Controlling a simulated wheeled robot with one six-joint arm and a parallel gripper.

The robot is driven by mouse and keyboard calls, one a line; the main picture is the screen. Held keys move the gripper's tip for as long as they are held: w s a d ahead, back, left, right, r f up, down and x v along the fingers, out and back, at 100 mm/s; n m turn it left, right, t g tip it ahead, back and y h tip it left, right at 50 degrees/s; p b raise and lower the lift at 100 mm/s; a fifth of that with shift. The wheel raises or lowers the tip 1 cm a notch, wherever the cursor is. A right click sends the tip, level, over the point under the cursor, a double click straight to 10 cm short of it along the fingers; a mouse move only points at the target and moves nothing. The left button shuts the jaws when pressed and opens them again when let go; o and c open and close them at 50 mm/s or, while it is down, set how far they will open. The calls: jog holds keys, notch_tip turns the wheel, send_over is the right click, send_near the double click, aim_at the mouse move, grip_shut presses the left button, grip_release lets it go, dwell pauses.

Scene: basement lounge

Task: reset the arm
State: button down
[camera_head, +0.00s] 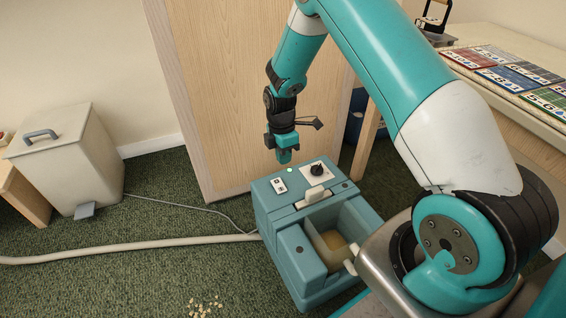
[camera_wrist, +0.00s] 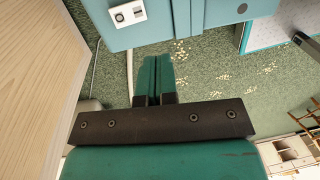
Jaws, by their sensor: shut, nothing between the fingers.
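My arm bends from the upper right of the head view, with its wrist out ahead and pointing down. My gripper (camera_head: 285,157) hangs just above the back left of a teal machine. No contact between them can be made out. In the wrist view my gripper (camera_wrist: 153,62) has its two teal fingers together, with nothing between them. The teal machine (camera_head: 300,252) has a rocker switch, a black knob, a small green light and a pale handle on top. It also shows along the top of the wrist view (camera_wrist: 200,18).
A wooden panel (camera_head: 235,90) stands right behind my gripper. A pale hose (camera_head: 130,246) and a thin cord run left from the machine. A lidded bin (camera_head: 75,160) stands at left. A table with number cards (camera_head: 495,55) is at right. Crumbs (camera_head: 205,307) lie on the green carpet.

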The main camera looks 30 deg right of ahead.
jog(key=shift+s+r, duration=0.1)
jog(key=shift+r, duration=0.55)
jog(key=s+a+r+m+y, duration=0.1)
jog(key=s+a+r, duration=0.15)
jog(key=r, duration=0.35)
jog(key=s+a+r+m+t, duration=0.1)
jog(key=s+a+r+m, duration=0.1)
jog(key=a+r, duration=0.25)
jog(key=s+a+r+m+y, duration=0.1)
jog(key=s+a+r, duration=0.15)
jog(key=r, duration=0.45)
jog(key=s+a+r+m+y, duration=0.1)
jog(key=s+a+r+m, duration=0.25)
jog(key=s+r, duration=0.45)
jog(key=s+a+r+m+y, duration=0.1)
jog(key=s+a+r+m, duration=0.3)
jog(key=s, duration=0.8)
notch_tip(320, 180, up, 27)
jog(key=n+p, duration=0.1)
jog(key=p, duration=2.7)
jog(key=shift+a+r+p, duration=0.2)
jog(key=shift+a+p, duration=0.1)
jog(key=shift+a, duration=0.05)
